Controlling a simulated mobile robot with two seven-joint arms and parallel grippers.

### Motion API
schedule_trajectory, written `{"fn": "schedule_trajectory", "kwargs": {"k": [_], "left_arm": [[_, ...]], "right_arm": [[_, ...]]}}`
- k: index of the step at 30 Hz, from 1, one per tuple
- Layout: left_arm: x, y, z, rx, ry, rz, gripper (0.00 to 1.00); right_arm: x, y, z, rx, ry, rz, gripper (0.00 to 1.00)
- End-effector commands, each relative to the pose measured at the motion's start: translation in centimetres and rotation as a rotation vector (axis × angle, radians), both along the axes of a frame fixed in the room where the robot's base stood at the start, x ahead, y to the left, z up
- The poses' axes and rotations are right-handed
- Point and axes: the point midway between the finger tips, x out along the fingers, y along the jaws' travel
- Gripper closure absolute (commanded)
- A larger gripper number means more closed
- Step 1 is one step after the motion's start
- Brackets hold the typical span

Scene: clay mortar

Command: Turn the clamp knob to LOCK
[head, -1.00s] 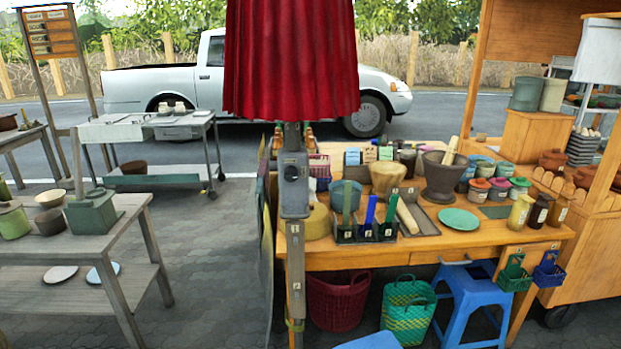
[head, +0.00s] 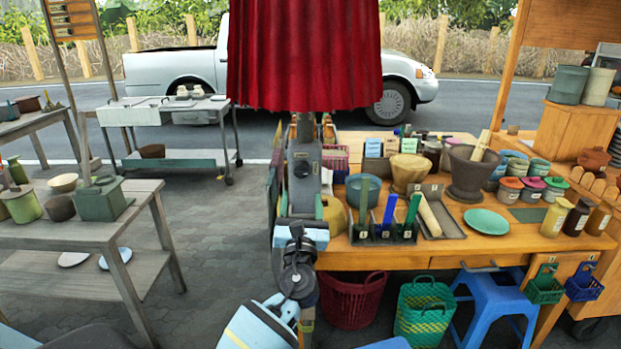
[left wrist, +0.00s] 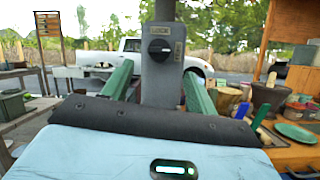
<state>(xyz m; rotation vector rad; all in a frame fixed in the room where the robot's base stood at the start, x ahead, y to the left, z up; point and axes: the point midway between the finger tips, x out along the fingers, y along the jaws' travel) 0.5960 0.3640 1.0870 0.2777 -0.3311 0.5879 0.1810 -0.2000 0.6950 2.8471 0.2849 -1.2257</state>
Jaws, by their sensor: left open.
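The clamp knob is a round black knob (head: 301,169) on a grey box (head: 303,153) fixed to the upright post below the red cloth. In the left wrist view the knob (left wrist: 159,47) faces me on the box (left wrist: 150,75), with one small label above it and another at its right; its pointer direction is too small to read surely. My left gripper (head: 302,208) is below the knob in front of the post. Its green fingers (left wrist: 158,88) are spread apart and empty, with the knob seen between and beyond them, apart from both. My right gripper is not in view.
A red cloth (head: 305,55) hangs above the box. A wooden table (head: 450,250) with a mortar (head: 470,172), jars and a tool rack stands right of the post. A grey table (head: 60,232) with pots stands at the left. Open paving (head: 215,225) lies between.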

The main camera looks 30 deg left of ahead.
Motion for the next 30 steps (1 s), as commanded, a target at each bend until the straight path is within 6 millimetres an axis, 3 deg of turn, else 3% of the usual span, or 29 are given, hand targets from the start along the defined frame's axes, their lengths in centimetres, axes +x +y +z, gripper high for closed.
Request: {"fn": "schedule_trajectory", "kwargs": {"k": [5, 18, 30], "left_arm": [[0.5, 0.4, 0.3, -0.002, -0.001, -0.001, 0.42], [5.2, 3.3, 2.4, -0.005, -0.001, -0.002, 0.42], [6.1, 3.8, 2.8, -0.005, 0.001, -0.003, 0.42]], "right_arm": [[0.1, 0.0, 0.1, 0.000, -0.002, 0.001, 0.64], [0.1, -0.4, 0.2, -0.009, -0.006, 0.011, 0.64], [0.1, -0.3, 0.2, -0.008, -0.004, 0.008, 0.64]]}}
